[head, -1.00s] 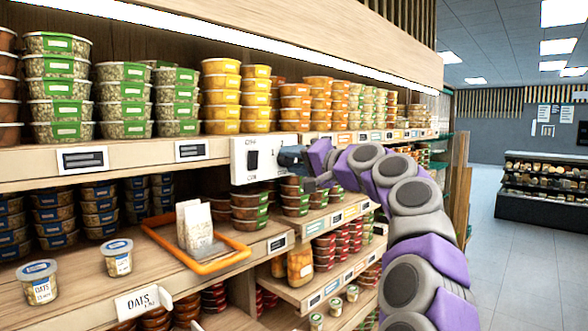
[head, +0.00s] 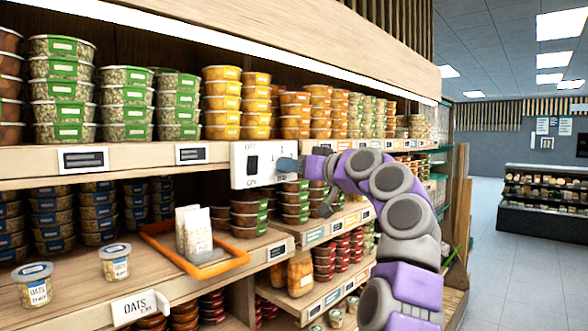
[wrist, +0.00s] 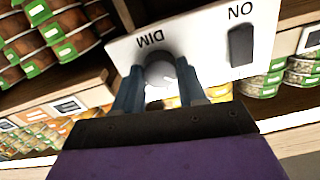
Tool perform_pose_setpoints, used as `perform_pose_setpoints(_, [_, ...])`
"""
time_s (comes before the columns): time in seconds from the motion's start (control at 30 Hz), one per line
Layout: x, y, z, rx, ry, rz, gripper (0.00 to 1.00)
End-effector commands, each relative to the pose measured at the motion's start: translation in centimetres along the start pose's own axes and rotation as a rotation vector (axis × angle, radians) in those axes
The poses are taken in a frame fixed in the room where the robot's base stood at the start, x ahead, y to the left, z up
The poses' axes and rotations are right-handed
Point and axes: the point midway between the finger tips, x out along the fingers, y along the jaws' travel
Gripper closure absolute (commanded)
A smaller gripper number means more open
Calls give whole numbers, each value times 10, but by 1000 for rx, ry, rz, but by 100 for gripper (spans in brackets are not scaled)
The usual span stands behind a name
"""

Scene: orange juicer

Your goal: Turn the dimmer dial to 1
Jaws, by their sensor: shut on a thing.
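The dimmer dial (wrist: 160,70) is a round grey knob on a white switch panel (head: 240,176), below the printed word DIM in the wrist view, where the picture is upside down. A dark rocker switch (head: 253,164) marked ON sits beside it on the same panel. My gripper (wrist: 162,85) has one finger on each side of the dial and is shut on it. In the head view my gripper (head: 289,166) covers the dial at the panel's right side. The dial's setting cannot be read.
The panel is on the front edge of a shelf (head: 120,163) stacked with tubs. Below it, an orange tray (head: 225,265) holds white packets, near an OATS card (head: 138,307) and small jars. The aisle floor (head: 510,255) to the right is clear.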

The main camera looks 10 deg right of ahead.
Motion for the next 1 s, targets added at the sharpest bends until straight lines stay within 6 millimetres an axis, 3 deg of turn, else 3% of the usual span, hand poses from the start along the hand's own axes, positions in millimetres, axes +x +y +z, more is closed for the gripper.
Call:
perform_pose_setpoints(0.33, [1,1,2,-137,-6,1,90])
perform_pose_setpoints(0.87, [0,0,1,-162,-1,0,90])
perform_pose_setpoints(0.9, [0,0,0,-162,-1,0,59])
perform_pose_setpoints(1.0, [0,0,0,-162,-1,0,49])
